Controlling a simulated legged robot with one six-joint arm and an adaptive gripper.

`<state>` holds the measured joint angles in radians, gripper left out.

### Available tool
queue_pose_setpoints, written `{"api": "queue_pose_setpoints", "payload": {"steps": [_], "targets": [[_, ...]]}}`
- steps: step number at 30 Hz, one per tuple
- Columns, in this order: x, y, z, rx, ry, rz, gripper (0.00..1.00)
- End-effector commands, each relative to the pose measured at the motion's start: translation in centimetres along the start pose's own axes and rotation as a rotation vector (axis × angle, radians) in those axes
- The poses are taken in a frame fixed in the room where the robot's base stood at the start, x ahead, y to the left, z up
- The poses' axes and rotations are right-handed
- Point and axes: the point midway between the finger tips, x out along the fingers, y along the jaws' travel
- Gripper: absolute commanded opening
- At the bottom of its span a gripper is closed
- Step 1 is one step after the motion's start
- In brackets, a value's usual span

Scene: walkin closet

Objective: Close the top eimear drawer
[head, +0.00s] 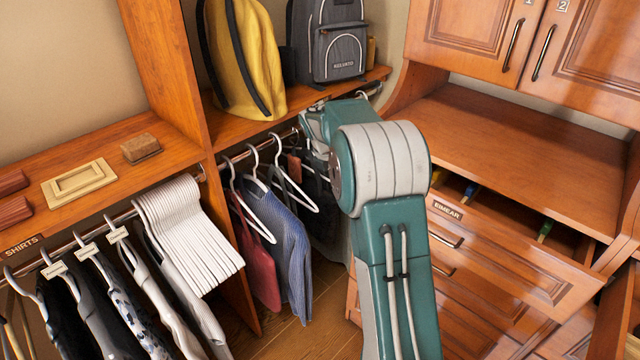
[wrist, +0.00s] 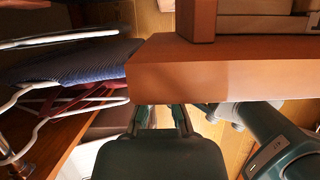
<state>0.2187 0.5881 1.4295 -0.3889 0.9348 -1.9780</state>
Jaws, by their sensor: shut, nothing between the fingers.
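The top Eimear drawer (head: 515,262) is under the counter at the right of the head view, with an EIMEAR label and a metal handle on its front. It is pulled out, and its open top shows blue, yellow and green items inside. My arm stands in front of its left end. My gripper is hidden in the head view. In the wrist view my gripper (wrist: 162,118) is shut and empty, at the lower edge of a wooden panel (wrist: 200,78). I cannot tell whether they touch or whether that panel is the drawer.
The wooden counter (head: 520,150) above the drawer is clear, with cupboards (head: 500,40) over it. Hanging clothes (head: 290,250) and white hangers (head: 190,230) are to the left. A yellow bag (head: 245,60) and a grey backpack (head: 335,40) stand on a shelf. Some floor shows between.

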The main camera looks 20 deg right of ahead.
Motion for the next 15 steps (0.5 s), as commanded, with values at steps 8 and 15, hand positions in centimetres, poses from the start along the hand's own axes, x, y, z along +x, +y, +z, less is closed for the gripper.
{"api": "queue_pose_setpoints", "payload": {"steps": [8, 15], "targets": [[1.6, 0.0, 3.7, 0.000, 0.001, 0.000, 0.00], [1.9, 0.0, 4.7, 0.000, 0.001, 0.000, 0.00]]}}
